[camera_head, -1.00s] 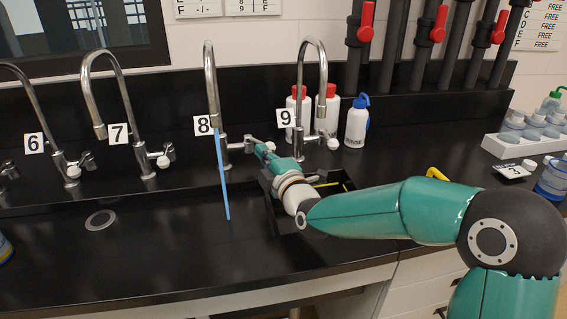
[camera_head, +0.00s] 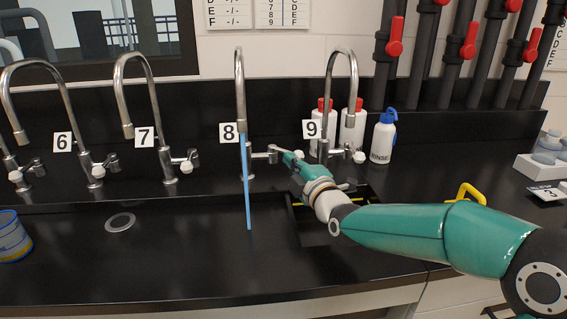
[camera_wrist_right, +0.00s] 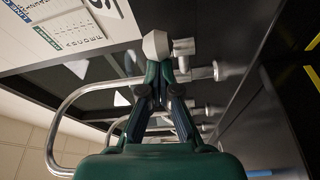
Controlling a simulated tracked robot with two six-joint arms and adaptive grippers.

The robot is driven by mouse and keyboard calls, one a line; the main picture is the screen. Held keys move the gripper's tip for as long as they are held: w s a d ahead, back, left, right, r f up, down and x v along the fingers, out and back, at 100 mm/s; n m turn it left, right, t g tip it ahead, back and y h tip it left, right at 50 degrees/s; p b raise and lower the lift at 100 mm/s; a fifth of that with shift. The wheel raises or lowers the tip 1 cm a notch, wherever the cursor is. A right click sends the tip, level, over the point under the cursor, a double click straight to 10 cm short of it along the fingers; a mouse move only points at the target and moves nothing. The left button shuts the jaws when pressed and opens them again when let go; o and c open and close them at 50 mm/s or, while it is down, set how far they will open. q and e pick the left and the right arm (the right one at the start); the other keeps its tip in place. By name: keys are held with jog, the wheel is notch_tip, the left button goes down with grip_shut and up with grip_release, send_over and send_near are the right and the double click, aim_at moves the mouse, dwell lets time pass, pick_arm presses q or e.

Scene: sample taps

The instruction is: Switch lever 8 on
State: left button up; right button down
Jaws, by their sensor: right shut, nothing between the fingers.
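Tap 8 (camera_head: 240,90) is a tall curved metal tap with the label 8 (camera_head: 227,133) beside it. A straight blue stream (camera_head: 247,190) runs from its spout down to the black basin. Its lever (camera_head: 262,155) points right, toward my right gripper (camera_head: 281,154). In the right wrist view my right gripper (camera_wrist_right: 160,68) is shut and empty, its fingertips close below a pale lever knob (camera_wrist_right: 155,43); whether they touch cannot be told. The gripper partly hides the lever's end in the head view. My left gripper is not in view.
Tap 9 (camera_head: 353,90) stands close on the right, with white bottles (camera_head: 351,132) behind it and a blue-capped bottle (camera_head: 383,140) beside it. Taps 7 (camera_head: 150,85) and 6 (camera_head: 75,110) stand on the left. The basin front is mostly clear.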

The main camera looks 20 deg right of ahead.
jog(key=shift+d+r+h, duration=0.3)
jog(key=shift+d+r, duration=0.15)
jog(key=shift+d, duration=0.4)
jog(key=shift+a, duration=0.1)
jog(key=s+a, duration=0.2)
jog(key=a, duration=0.2)
pick_arm(q)
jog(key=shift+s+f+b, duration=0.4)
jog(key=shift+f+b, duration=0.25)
jog(key=shift+b, duration=0.05)
pick_arm(e)
jog(key=s+d, duration=0.5)
jog(key=s, duration=0.2)
jog(key=shift+d+f, duration=0.25)
jog(key=shift+f, duration=0.2)
